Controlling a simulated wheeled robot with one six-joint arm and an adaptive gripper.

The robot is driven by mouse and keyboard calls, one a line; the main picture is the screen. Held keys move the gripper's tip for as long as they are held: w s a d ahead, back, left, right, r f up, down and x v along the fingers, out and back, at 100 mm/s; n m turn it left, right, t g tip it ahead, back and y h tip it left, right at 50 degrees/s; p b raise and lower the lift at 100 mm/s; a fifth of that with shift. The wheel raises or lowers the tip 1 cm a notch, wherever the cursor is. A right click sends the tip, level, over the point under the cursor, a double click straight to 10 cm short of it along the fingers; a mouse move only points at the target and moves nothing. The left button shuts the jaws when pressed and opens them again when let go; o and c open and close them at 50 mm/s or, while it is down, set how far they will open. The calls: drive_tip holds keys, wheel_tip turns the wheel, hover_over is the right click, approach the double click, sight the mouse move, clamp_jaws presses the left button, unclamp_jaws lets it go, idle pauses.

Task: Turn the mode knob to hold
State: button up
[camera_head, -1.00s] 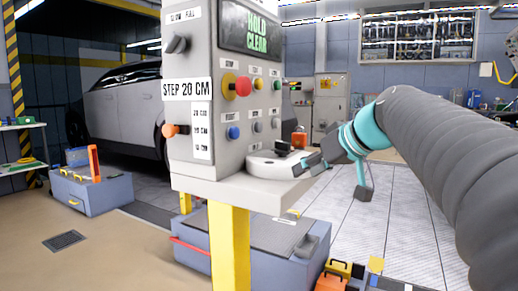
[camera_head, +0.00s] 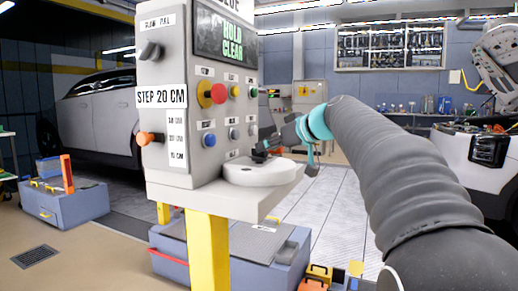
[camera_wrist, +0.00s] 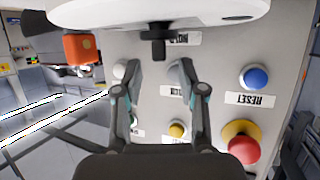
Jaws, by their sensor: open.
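The black mode knob (camera_wrist: 158,42) sticks out from the grey panel (camera_wrist: 225,45), beside a partly hidden, upside-down label in the wrist view. A small black part, probably this knob (camera_head: 259,154), shows low on the console in the head view. My gripper (camera_wrist: 157,67) is open, its two fingertips spread either side of the knob's line. They appear just short of the knob, with no clear contact. In the head view my gripper (camera_head: 277,144) reaches the console's right side, just above the white rounded ledge (camera_head: 262,173). The knob's pointer direction cannot be read.
A red mushroom button (camera_wrist: 243,149) and a blue reset button (camera_wrist: 256,77) sit beside my fingers. An orange item (camera_wrist: 80,48) is near the ledge. The screen (camera_head: 225,38) reads HOLD CLEAR. Another knob (camera_head: 150,50) is on the console's left face. A blue chest stands below.

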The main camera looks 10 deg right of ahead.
sight(259, 166)
drive_tip(key=shift+x, duration=2.25)
drive_tip(key=shift+s, duration=0.1)
clamp_jaws()
